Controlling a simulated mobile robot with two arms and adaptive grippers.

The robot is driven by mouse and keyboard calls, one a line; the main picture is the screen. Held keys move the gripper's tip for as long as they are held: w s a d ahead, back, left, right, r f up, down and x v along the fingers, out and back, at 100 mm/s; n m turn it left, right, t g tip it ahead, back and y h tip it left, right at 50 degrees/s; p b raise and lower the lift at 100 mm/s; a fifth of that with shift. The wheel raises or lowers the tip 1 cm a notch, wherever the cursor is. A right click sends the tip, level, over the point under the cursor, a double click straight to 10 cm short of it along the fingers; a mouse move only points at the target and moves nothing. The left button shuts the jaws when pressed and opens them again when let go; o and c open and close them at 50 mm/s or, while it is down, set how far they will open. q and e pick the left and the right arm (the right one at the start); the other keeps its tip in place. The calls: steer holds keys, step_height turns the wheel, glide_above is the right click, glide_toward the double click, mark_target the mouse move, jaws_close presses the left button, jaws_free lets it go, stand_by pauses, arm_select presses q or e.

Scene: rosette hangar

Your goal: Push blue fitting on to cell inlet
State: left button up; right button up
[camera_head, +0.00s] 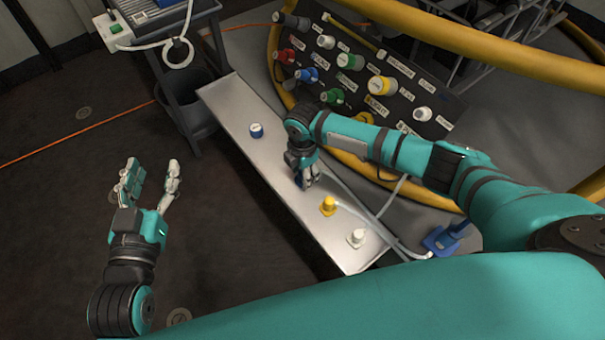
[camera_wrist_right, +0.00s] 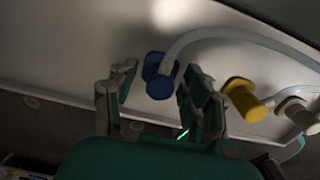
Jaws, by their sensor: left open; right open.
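The blue fitting (camera_wrist_right: 160,80) has a pale hose and sits on the metal shelf (camera_head: 230,105). In the right wrist view it lies between the spread fingers of my right gripper (camera_wrist_right: 157,72), which do not visibly close on it. In the head view my right gripper (camera_head: 308,184) is low over the shelf and mostly hides the fitting. The dark panel (camera_head: 345,95) behind the shelf carries several coloured ports, including a blue one (camera_head: 307,75). I cannot tell which is the cell inlet. My left gripper (camera_head: 152,175) is open and empty over the floor.
A yellow fitting (camera_head: 328,205) and a white fitting (camera_head: 356,238) stand on the shelf near my right gripper. A dark cart (camera_head: 180,70) stands at the upper left.

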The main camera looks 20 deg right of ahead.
arm_select(q)
steer(key=shift+a+f, duration=0.15)
steer(key=shift+f, duration=0.1)
arm_select(e)
jaws_close()
stand_by(0.4)
